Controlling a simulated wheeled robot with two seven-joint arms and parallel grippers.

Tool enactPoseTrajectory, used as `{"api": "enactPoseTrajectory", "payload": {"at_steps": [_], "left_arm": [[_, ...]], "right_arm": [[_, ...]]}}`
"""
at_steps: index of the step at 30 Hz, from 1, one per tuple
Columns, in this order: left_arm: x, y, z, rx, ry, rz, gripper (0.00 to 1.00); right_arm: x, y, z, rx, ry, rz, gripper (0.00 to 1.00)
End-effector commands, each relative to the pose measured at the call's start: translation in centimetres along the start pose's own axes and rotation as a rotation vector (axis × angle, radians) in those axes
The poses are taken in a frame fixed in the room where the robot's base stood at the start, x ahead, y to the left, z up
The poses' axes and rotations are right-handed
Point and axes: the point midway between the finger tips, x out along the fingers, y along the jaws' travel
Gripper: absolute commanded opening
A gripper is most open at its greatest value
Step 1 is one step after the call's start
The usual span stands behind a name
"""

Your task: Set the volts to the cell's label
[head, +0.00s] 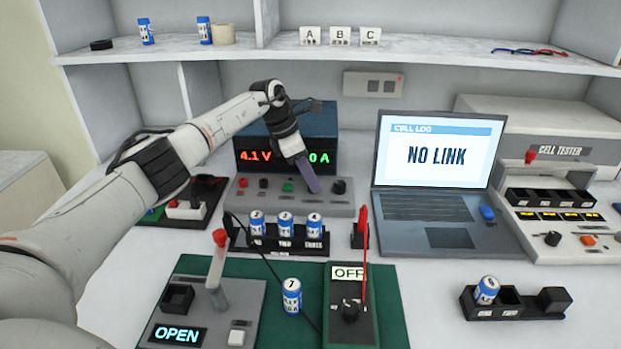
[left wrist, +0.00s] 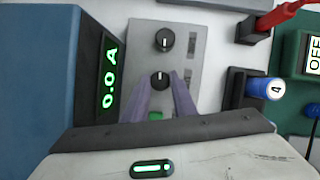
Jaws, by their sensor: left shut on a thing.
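The blue power supply (head: 318,122) has a red display (head: 255,156) reading 4.1 V and a green amps display (left wrist: 109,77) reading 0.0 A in the left wrist view. Its grey control panel (head: 230,197) carries buttons and knobs. My left gripper (head: 313,187) points down at this panel, its purple fingers (left wrist: 160,84) shut on a black knob (left wrist: 160,79). Another black knob (head: 338,186) is free to its right. A blue and white cell (head: 291,297) marked 7 stands on the green mat (head: 275,267); its smaller print is unreadable. My right gripper is out of view.
Several cells stand in a black rack (head: 240,243) before the panel. A lever fixture (head: 202,305) reads OPEN; a switch box (head: 349,310) reads OFF. A laptop (head: 436,158) shows NO LINK. A cell tester (head: 560,185) and a two-slot holder (head: 515,305) are right.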

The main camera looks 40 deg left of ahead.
Motion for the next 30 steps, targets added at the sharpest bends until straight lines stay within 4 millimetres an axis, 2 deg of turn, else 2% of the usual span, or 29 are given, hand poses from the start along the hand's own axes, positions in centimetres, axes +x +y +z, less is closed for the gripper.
{"api": "enactPoseTrajectory", "payload": {"at_steps": [5,6,8,9,17,20,30], "left_arm": [[0.0,0.0,0.0,-0.001,0.002,0.001,0.02],[0.0,0.0,0.0,-0.001,0.002,0.001,0.31],[0.0,0.0,0.0,-0.001,0.001,0.001,0.41],[0.0,0.0,0.0,-0.001,0.001,0.001,0.43],[-0.1,0.0,0.0,-0.002,0.001,0.001,0.43],[-0.7,0.1,0.0,-0.003,0.000,0.003,0.43],[-7.0,0.1,0.0,-0.001,-0.001,0.004,0.43]], "right_arm": [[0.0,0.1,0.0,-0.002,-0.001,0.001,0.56],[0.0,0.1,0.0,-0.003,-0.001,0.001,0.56],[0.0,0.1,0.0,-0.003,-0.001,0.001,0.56],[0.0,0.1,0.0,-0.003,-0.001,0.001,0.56],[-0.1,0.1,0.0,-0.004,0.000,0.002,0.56],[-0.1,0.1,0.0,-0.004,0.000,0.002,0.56],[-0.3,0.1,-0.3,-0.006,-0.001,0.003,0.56]]}}
